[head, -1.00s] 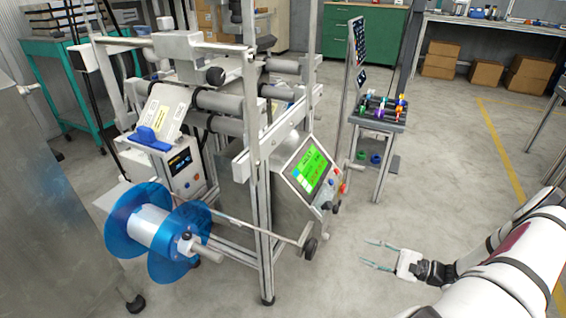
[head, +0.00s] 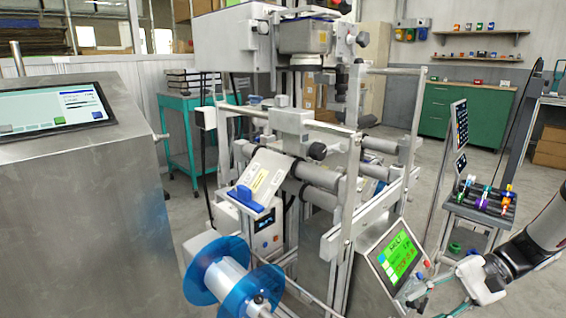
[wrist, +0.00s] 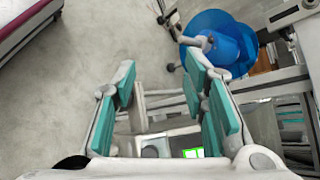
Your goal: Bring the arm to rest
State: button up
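My gripper (head: 441,299) is at the lower right of the head view, in front of the machine's green-lit screen (head: 397,258). In the wrist view my gripper (wrist: 160,100) has its two teal-padded fingers spread wide apart. Nothing is held between them. My white and dark arm comes in from the right edge of the head view. The blue film reel (head: 234,282) is on the machine's front shaft, to the left of my gripper and apart from it. The reel (wrist: 217,42) also shows beyond the fingers in the wrist view.
The machine frame (head: 345,215) stands close to the left of my gripper. A small stand with coloured parts (head: 480,205) is just behind it. A steel cabinet with a monitor (head: 58,110) is at the left. Open floor (wrist: 65,85) shows left in the wrist view.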

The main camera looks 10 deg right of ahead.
jog(key=s+a+r+n+g+h, duration=0.45)
jog(key=s+a+r+h, duration=0.35)
jog(key=a+r, duration=0.5)
jog(key=s+a+r+n+t+h, duration=0.2)
jog(key=s+n+t+h, duration=0.25)
jog(key=s, duration=1.05)
notch_tip(320, 180, up, 33)
jog(key=t+p, duration=0.3)
jog(key=p, duration=2.8)
jog(key=shift+n+t+y, duration=0.3)
jog(key=shift+y, duration=0.05)
jog(key=shift+d, duration=0.1)
